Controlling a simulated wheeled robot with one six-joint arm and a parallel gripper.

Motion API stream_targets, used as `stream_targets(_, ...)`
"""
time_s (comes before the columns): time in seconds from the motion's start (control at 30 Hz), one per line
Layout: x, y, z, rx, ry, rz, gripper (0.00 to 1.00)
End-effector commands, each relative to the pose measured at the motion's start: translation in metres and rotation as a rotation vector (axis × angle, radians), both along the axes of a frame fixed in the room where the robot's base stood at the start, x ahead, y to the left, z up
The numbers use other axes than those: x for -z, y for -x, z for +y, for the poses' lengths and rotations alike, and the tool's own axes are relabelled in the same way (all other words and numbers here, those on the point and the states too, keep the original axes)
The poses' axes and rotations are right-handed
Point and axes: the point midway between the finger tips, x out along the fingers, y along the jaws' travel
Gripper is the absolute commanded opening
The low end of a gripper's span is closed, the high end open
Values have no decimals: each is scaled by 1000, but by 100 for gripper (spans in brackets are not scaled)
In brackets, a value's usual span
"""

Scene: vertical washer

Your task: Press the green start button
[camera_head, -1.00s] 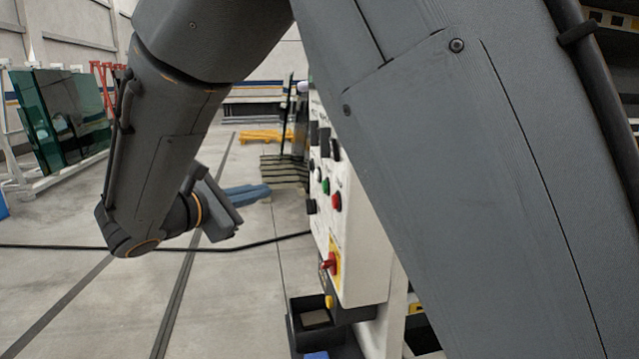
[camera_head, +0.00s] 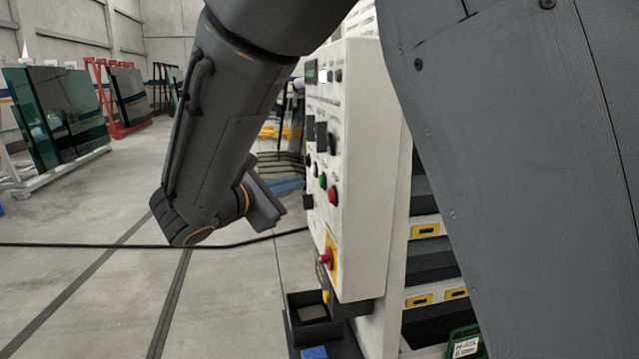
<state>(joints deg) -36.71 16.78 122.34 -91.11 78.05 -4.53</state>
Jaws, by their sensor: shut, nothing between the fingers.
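The green start button (camera_head: 322,181) sits on the front face of the white control panel (camera_head: 362,180), seen at a steep angle. A red button (camera_head: 333,195) is just to its right and slightly lower. My gripper (camera_head: 267,204) shows as a dark grey block at the end of my wrist, left of the panel. It is shut and empty, and its fingertips are hard to make out. In the picture a gap lies between it and the green button, so they look apart. The button is not covered.
A red emergency knob (camera_head: 326,258) on a yellow plate sits lower on the panel. Black switches surround the green button. A dark open box (camera_head: 312,312) is below. A black cable (camera_head: 100,246) crosses the floor. Glass racks (camera_head: 60,115) stand far left; the floor between is open.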

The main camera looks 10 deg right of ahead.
Motion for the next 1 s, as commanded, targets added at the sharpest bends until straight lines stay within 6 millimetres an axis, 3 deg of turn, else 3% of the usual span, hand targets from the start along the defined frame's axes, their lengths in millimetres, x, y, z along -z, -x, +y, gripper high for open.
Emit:
stream_targets(0.23,0,0,-13,-1,0,1,0)
stream_targets(1.0,0,0,-13,-1,0,-1,0)
